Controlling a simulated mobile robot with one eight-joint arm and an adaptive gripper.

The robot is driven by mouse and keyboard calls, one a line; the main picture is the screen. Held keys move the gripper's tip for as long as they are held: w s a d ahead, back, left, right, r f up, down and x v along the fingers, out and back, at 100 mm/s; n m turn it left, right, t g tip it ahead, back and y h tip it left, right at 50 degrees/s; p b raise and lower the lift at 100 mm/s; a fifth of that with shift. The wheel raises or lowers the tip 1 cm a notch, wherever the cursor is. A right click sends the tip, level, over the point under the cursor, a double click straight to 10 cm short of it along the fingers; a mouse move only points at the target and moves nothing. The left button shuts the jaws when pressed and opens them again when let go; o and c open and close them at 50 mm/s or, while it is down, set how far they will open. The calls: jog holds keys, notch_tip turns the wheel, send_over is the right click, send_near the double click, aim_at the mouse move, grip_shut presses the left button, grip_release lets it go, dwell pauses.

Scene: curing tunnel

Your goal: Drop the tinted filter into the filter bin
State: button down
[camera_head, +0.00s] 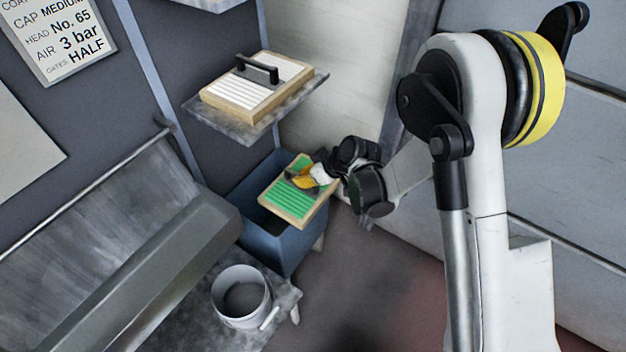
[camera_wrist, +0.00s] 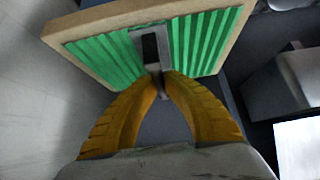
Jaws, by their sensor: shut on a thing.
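The tinted filter (camera_head: 289,202) is a green pleated panel in a pale wooden frame. My gripper (camera_head: 308,181) is shut on it and holds it tilted over the open top of the blue filter bin (camera_head: 273,245). In the wrist view the orange fingers of my gripper (camera_wrist: 160,76) close together on the handle at the middle of the green filter (camera_wrist: 103,58). The filter covers much of the bin's opening in the head view, so the bin's inside is mostly hidden.
A white pleated filter (camera_head: 252,84) with a black handle lies on a shelf (camera_head: 243,128) above the bin. A grey bucket (camera_head: 240,297) stands on a low bench (camera_head: 180,328) in front. A grey metal hood (camera_head: 150,240) is at left, a wall at right.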

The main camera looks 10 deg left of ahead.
jog(key=w+a+f+b, duration=0.1)
jog(key=w+a, duration=0.3)
jog(key=a, duration=0.6)
jog(key=shift+f, duration=0.85)
jog(key=c, duration=1.5)
grip_release()
jog(key=v, duration=1.2)
